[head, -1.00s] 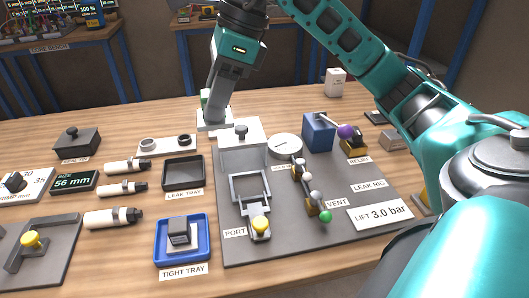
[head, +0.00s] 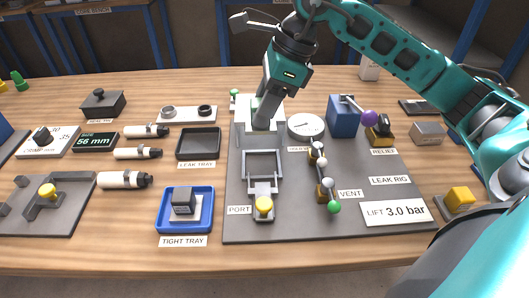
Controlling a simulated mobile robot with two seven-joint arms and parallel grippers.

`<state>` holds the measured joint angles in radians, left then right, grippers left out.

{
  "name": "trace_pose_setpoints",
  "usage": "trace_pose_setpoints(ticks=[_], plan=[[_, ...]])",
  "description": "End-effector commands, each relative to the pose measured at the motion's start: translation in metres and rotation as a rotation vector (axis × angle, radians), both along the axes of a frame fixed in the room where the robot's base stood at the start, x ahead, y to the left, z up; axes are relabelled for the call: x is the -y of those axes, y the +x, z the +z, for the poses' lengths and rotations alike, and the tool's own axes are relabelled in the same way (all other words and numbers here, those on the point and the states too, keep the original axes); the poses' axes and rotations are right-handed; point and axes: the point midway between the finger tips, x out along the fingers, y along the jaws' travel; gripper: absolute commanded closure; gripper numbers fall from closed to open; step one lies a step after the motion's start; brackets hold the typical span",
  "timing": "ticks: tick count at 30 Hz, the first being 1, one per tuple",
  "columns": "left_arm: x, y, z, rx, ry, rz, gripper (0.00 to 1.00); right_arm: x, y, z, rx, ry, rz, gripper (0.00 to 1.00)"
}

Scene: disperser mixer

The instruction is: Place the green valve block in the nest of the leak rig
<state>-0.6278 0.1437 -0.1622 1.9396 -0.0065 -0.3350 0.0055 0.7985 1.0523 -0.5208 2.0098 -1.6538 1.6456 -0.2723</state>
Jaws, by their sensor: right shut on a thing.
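My right gripper (head: 262,123) points down over the pale block at the back of the leak rig (head: 300,217). It is shut on the green valve block (head: 254,104), which is mostly hidden; only a small green patch shows beside the fingers. The leak rig is a dark grey plate with a metal clamp frame (head: 263,152) and a yellow-knobbed port lever (head: 264,206) at its front left. The nest cannot be made out clearly behind my gripper. My left gripper is out of view.
A small green-topped item (head: 234,93) stands behind the rig's back left corner. The gauge (head: 306,126), blue box (head: 343,116) and vent lever with green ball (head: 333,207) stand right of my gripper. The leak tray (head: 199,143) and blue tight tray (head: 186,226) lie left.

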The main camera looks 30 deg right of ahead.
Motion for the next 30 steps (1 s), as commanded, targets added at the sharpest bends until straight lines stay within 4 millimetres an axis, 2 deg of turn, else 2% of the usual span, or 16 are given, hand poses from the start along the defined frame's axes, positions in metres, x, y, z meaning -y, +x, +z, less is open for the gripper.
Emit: trace_pose_setpoints(ticks=[1, 3, 7, 14, 21, 30], plan=[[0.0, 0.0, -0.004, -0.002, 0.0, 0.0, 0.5, 0.0, -0.001, -0.017, -0.005, -0.001, -0.002, 0.97], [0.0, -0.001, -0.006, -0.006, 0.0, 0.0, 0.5, 0.0, -0.001, -0.033, -0.005, -0.001, -0.001, 0.97], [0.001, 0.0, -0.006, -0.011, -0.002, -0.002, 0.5, 0.0, 0.0, -0.056, -0.001, -0.001, -0.001, 0.97], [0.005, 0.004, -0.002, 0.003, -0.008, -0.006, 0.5, 0.0, 0.0, -0.071, 0.002, 0.0, -0.001, 0.97], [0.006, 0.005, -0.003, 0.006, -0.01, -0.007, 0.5, 0.0, 0.0, -0.106, -0.002, 0.001, -0.001, 0.97], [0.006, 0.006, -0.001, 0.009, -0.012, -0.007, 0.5, 0.0, 0.001, -0.109, 0.002, 0.0, -0.001, 0.97]])
